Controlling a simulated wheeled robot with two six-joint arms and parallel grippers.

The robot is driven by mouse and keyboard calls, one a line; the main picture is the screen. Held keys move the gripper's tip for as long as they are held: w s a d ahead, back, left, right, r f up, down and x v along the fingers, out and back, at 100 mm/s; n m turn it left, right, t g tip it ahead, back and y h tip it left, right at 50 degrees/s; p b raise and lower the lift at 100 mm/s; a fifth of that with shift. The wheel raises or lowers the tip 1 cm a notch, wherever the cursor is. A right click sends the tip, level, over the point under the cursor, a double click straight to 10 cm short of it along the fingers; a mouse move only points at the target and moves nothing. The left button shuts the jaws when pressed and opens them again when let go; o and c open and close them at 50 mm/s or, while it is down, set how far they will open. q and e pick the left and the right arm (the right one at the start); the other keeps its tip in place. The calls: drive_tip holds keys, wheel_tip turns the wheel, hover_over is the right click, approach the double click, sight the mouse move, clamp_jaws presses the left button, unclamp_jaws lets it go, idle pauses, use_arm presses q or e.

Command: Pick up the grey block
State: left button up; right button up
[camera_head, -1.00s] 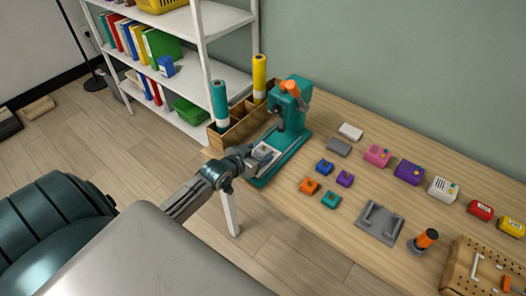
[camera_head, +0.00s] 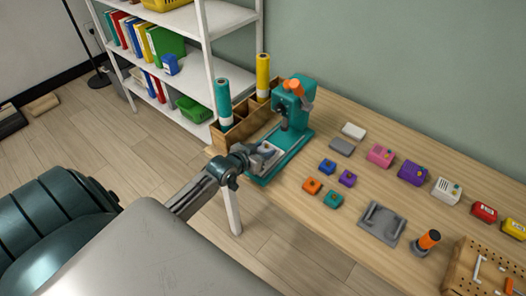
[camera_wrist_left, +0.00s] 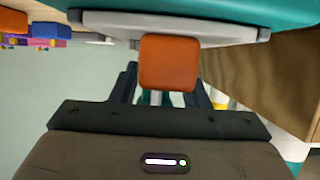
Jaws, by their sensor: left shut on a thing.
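A flat grey block (camera_head: 341,147) lies on the wooden table, right of the teal press (camera_head: 296,142) and in front of a white block (camera_head: 353,131). My left gripper (camera_head: 250,154) is at the press's near left side, well apart from that grey block. In the left wrist view an orange square piece (camera_wrist_left: 168,62) sits between its dark fingers, against a pale grey tray-like part (camera_wrist_left: 230,30). The gripper is shut on this orange piece; the fingertips are partly hidden behind it. The pale part (camera_head: 267,152) also shows low in the press. My right gripper is out of view.
Small blue, purple, orange and teal blocks (camera_head: 332,199) stand right of the press. A grey fixture with handles (camera_head: 381,224) and a pegboard (camera_head: 462,262) are nearer the front right. A wooden organiser (camera_head: 236,133) with rolls stands behind my left gripper.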

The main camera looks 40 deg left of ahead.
sight(262, 152)
use_arm(q)
drive_tip(key=shift+r, duration=0.4)
wheel_tip(262, 152, up, 2)
drive_tip(key=shift+r+b, duration=0.2)
drive_tip(key=shift+b, duration=0.15)
drive_tip(key=s+d+r+b, duration=0.1)
drive_tip(key=s+d, duration=0.1)
drive_tip(key=s, duration=0.6)
drive_tip(key=s+d+r, duration=0.1)
drive_tip(key=s+d, duration=0.1)
drive_tip(key=s, duration=0.6)
drive_tip(key=w+d+r+n+y, duration=0.1)
drive_tip(key=w+d+r, duration=1)
drive_tip(key=w+d, duration=0.25)
drive_tip(key=s+a+f+m+h, duration=0.1)
drive_tip(key=s+a+f, duration=1)
drive_tip(key=s+a, duration=0.2)
drive_tip(key=shift+a+f, duration=0.25)
drive_tip(key=shift+a, duration=0.15)
